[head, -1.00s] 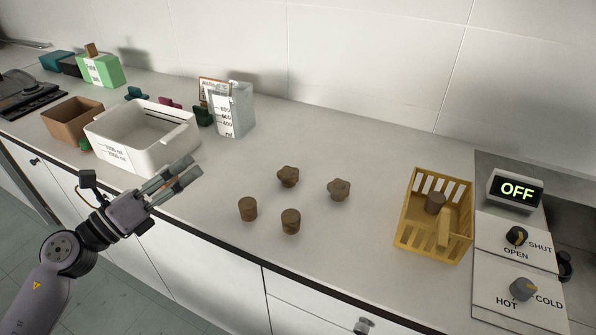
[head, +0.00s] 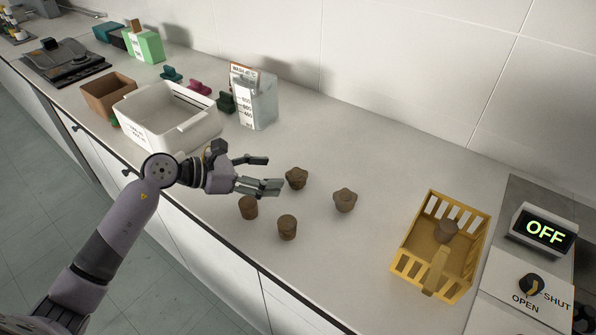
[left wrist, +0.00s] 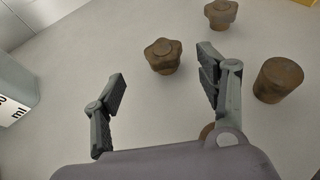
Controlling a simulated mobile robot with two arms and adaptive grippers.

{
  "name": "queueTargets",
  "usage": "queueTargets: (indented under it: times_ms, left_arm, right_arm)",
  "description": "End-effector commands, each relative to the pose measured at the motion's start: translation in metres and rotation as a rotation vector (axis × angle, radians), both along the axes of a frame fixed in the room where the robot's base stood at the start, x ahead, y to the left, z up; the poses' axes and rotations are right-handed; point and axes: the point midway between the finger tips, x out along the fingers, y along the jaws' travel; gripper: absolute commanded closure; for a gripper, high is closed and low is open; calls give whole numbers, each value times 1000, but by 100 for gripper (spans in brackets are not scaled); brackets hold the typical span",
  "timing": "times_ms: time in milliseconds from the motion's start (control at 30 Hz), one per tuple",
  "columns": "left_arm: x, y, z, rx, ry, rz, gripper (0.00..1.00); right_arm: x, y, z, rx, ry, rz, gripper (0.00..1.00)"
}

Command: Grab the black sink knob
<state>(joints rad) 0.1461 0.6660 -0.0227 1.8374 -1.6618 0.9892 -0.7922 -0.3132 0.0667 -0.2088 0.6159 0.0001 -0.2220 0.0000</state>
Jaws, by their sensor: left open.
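The black knob (head: 530,285) with a yellow mark sits on the white panel at the lower right, between the words OPEN and SHUT. My left gripper (head: 272,173) is open and empty over the counter, well to the left of the black knob. In the left wrist view the open fingers (left wrist: 165,72) are spread, with a brown star-shaped knob (left wrist: 163,55) beyond and between them, not gripped. The black knob is not in the left wrist view. My right gripper is not in view.
Several brown pieces, one a plain cylinder (head: 287,228), stand on the counter near the gripper. A yellow basket (head: 404,262) lies between them and the panel. An OFF display (head: 543,231) stands above the black knob. A white tub (head: 133,127) and measuring container (head: 254,98) are left.

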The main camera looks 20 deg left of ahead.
Motion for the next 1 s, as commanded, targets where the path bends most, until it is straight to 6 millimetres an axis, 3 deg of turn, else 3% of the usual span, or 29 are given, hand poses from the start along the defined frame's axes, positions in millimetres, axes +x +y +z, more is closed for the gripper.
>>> queueTargets:
  times_ms: [300, 633, 1000]
  left_arm:
    - [17, -21, -10, -2, 0, 2, 34]
    - [40, -53, -24, -4, 0, 2, 34]
    - [43, -57, -29, -1, 1, 2, 37]
  right_arm:
    - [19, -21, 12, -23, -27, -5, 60]
    - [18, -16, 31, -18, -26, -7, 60]
    - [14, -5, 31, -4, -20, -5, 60]
